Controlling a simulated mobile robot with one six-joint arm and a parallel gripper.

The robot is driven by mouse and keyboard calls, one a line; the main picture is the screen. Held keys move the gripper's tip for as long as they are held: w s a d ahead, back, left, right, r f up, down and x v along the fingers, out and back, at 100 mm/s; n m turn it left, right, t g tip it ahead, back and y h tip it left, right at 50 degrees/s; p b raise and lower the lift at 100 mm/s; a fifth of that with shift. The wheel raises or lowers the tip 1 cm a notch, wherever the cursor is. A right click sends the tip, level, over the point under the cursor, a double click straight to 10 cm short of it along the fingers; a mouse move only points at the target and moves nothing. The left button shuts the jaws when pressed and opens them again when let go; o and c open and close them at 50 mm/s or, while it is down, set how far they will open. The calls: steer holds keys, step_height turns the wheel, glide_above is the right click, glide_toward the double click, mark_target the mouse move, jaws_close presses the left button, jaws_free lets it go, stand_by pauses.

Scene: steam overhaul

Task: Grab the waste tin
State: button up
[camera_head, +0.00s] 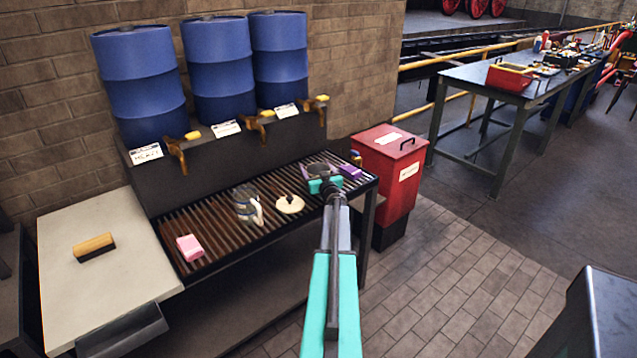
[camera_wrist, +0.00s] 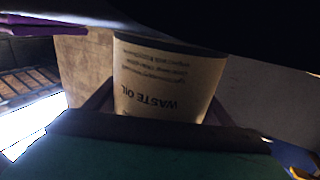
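A cream cylindrical tin (camera_wrist: 165,80) with dark printing that reads "WASTE OIL" fills the middle of the wrist view, its lettering upside down there. My gripper (camera_head: 322,180) is over the right end of the slatted drip bench (camera_head: 225,245) in the head view. In the wrist view, dark finger parts lie along both sides of the tin, so it sits between them. I cannot tell whether they press on it. In the head view the tin is mostly hidden by my gripper.
A cream round piece (camera_head: 290,204), a clear jug (camera_head: 246,205) and a pink block (camera_head: 189,247) stand left along the slats. Brass taps (camera_head: 258,124) overhang the back. A red bin (camera_head: 390,165) stands beyond the right end.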

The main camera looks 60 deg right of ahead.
steer(key=shift+c, duration=0.6)
steer(key=shift+r, duration=0.8)
steer(key=s+a+r, duration=0.1)
steer(key=s+a, duration=0.2)
steer(key=s, duration=0.4)
steer(key=s+a+r, duration=0.2)
steer(key=s, duration=0.6)
steer(key=shift+a+r+b, duration=0.2)
steer(key=shift+a+b, duration=0.2)
